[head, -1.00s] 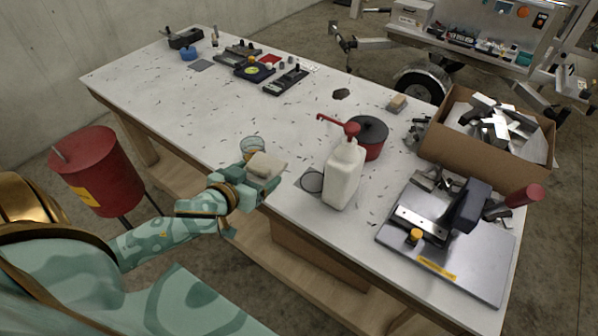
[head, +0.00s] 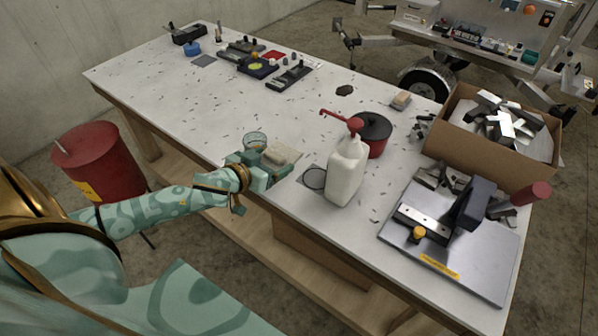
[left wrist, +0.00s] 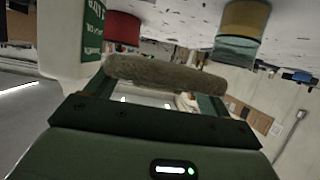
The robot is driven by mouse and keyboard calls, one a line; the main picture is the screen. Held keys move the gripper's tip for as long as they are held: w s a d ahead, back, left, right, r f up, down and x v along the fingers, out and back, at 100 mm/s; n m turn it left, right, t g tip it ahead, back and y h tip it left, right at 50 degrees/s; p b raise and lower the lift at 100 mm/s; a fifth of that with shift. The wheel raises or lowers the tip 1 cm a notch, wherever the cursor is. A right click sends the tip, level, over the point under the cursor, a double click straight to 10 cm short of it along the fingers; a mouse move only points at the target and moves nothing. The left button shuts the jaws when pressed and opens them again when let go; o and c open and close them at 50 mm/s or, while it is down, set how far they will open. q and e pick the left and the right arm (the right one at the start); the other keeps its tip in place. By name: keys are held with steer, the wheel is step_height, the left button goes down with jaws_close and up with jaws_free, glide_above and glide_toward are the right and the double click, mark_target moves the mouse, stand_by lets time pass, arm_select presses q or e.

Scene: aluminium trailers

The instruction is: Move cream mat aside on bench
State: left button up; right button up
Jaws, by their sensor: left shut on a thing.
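The cream mat (head: 287,151) is a small, thick pad at the front edge of the bench (head: 200,120). My left gripper (head: 268,171) is shut on its near side. In the left wrist view the mat (left wrist: 165,74) spans the gap between the fingers (left wrist: 160,98) and looks grey-brown. I cannot tell whether the mat touches the bench top. My right gripper is not in view.
A glass jar (head: 255,141) stands close to the mat, behind and left. The bench's left middle is mostly clear.

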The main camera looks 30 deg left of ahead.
arm_select(q)
steer(key=x, duration=0.2)
steer(key=b+x, duration=0.1)
steer(key=x, duration=0.3)
steer(key=shift+s+d+f, duration=0.1)
steer(key=shift+d+f, duration=0.2)
steer(key=shift+d, duration=0.1)
steer(key=b, duration=0.3)
glide_above(298, 175)
steer(key=f, duration=0.4)
steer(key=shift+s+a+f, duration=0.1)
steer(key=shift+s+f, duration=0.15)
steer(key=shift+s, duration=0.1)
steer(key=f, duration=0.1)
steer(key=f+b, duration=0.1)
steer(key=f, duration=0.1)
steer(key=shift+w+f, duration=0.25)
steer(key=shift+w, duration=0.1)
steer(key=shift+r, duration=0.1)
steer(key=shift+f, duration=0.25)
steer(key=o, duration=0.9)
steer(key=shift+r, duration=0.1)
